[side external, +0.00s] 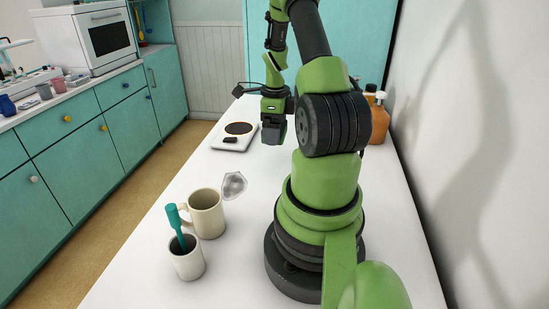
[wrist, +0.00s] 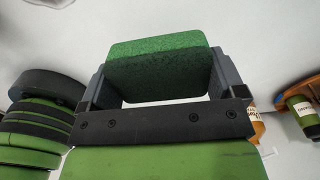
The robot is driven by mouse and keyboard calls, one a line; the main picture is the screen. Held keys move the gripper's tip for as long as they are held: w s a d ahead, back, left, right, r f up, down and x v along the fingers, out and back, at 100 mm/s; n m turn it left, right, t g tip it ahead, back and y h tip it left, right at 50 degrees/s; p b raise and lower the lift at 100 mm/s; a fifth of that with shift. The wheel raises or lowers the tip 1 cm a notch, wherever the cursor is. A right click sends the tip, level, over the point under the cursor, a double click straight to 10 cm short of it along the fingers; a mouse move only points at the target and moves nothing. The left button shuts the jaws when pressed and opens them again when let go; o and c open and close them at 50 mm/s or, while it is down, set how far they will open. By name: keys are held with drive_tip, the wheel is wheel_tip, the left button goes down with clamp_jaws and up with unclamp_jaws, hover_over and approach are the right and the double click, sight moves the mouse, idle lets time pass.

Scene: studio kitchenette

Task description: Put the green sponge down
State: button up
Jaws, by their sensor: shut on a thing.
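The green sponge (wrist: 158,70) is a rough-faced block between the two fingers of my gripper (wrist: 160,80) in the wrist view. The fingers are shut on its left and right sides. In the side external view my gripper (side external: 273,132) hangs pointing down over the far part of the white counter (side external: 240,265). The sponge cannot be made out there. How far the sponge is above the counter is hard to tell.
A hot plate (side external: 234,136) with a dark item on its front edge lies left of my gripper. A beige mug (side external: 207,214), a cup with a teal-handled tool (side external: 187,258) and a clear grey piece (side external: 234,185) stand nearer. Bottles (side external: 378,120) stand along the right wall.

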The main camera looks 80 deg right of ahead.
sight(275, 162)
wheel_tip(275, 162, down, 8)
drive_tip(key=shift+r, duration=0.1)
idle(0.4)
drive_tip(key=o, duration=0.6)
